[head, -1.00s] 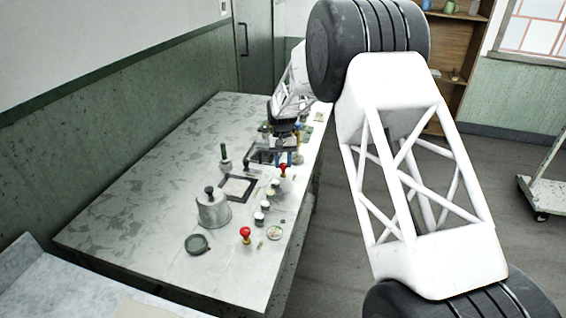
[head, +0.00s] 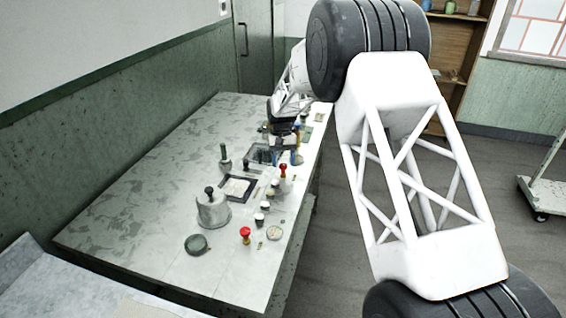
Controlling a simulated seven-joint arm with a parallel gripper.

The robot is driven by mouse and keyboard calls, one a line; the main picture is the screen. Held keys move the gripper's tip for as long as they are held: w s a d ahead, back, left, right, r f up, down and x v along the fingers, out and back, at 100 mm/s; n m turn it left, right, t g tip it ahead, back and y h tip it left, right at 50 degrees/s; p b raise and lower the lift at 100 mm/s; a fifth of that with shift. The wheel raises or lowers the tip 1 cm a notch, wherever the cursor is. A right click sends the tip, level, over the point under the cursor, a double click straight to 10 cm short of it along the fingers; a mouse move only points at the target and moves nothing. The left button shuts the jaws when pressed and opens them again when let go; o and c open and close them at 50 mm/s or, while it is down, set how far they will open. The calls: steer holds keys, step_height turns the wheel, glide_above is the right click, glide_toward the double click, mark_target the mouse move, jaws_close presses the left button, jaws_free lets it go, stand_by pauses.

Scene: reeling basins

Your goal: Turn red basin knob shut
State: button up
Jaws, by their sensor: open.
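Two red-topped knob-like pieces stand along the right side of the worktop in the head view. One red knob (head: 283,169) is just in front of my gripper, and a nearer red knob (head: 245,232) stands by the front right edge. I cannot tell which belongs to the red basin. A dark-rimmed basin (head: 252,153) lies just left of my gripper, and a second dark-framed square (head: 226,190) lies nearer. My gripper (head: 287,157) points down over the far right part of the worktop. It is open, with blue at the fingers, and looks empty. Its exact gap to the far knob is unclear.
A grey lidded pot (head: 212,212) and a round green dish (head: 197,244) stand at the front. A green-handled piece (head: 224,157) stands left of the basin. Several small white jars (head: 265,207) line the right side. The worktop's left part (head: 130,215) is clear.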

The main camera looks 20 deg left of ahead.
steer(key=v, duration=0.7)
stand_by(0.3)
steer(key=s+d+r+m+t+y, duration=0.1)
steer(key=s+d+r, duration=0.55)
steer(key=d, duration=0.25)
steer(key=s+d+r+t, duration=0.1)
steer(key=s+d+r, duration=0.55)
steer(key=d, duration=0.25)
steer(key=s+d+r+m+t+y, duration=0.1)
steer(key=s+d+r, duration=0.55)
steer(key=d, duration=0.35)
steer(key=s+d+f+m+t, duration=0.1)
steer(key=s+d, duration=0.4)
steer(key=s, duration=0.6)
steer(key=s+d+f+t, duration=0.1)
steer(key=s+d, duration=0.4)
steer(key=s, duration=0.5)
steer(key=s+d+f+m+t, duration=0.1)
steer(key=s+d, duration=0.5)
steer(key=s, duration=0.5)
steer(key=shift+s+m+t+h, duration=0.3)
steer(key=shift+s, duration=0.05)
